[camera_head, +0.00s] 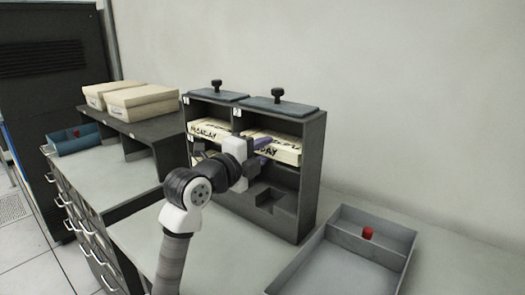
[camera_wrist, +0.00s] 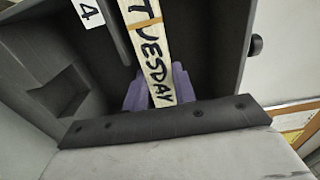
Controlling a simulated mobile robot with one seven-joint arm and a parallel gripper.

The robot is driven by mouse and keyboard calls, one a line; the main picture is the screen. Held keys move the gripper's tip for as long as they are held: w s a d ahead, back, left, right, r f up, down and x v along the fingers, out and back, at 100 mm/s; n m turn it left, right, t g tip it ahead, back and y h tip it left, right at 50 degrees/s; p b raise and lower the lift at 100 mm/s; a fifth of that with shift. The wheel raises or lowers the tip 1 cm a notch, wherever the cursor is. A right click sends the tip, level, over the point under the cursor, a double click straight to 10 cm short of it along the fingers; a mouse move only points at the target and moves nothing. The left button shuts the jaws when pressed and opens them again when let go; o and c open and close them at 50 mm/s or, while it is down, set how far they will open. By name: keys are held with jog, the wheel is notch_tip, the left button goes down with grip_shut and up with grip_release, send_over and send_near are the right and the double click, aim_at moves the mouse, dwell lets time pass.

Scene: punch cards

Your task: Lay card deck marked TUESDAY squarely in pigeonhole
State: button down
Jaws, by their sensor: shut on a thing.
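The TUESDAY card deck (camera_wrist: 153,45) is a long cream block with black lettering, seen in the wrist view. My gripper (camera_wrist: 160,92) is shut on its near end, with purple fingertips on both sides. In the head view, my gripper (camera_head: 262,147) is at the front of the dark grey pigeonhole rack (camera_head: 312,180). A cream deck (camera_head: 288,155) ending in "DAY" is at the right column there, partly hidden by my gripper. A MONDAY deck (camera_head: 208,128) lies in the left column. A plate marked 4 (camera_wrist: 87,12) shows in the wrist view. Whether the held deck rests on the compartment floor is unclear.
Two lids with black knobs (camera_head: 277,95) top the rack. A notched block (camera_head: 270,198) sits in a lower right opening. A grey tray (camera_head: 402,238) with a red object (camera_head: 367,233) is at right. Cream boxes (camera_head: 140,102) and a blue-grey tray (camera_head: 75,144) are at left.

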jog(key=shift+f, duration=0.3)
jog(key=c, duration=1.1)
grip_release()
jog(key=shift+o, duration=0.2)
jog(key=shift+s, duration=0.1)
jog(key=b+v, duration=0.2)
jog(key=v, duration=1.1)
jog(key=shift+s+a+b, duration=0.25)
jog(key=shift+a+b, duration=0.05)
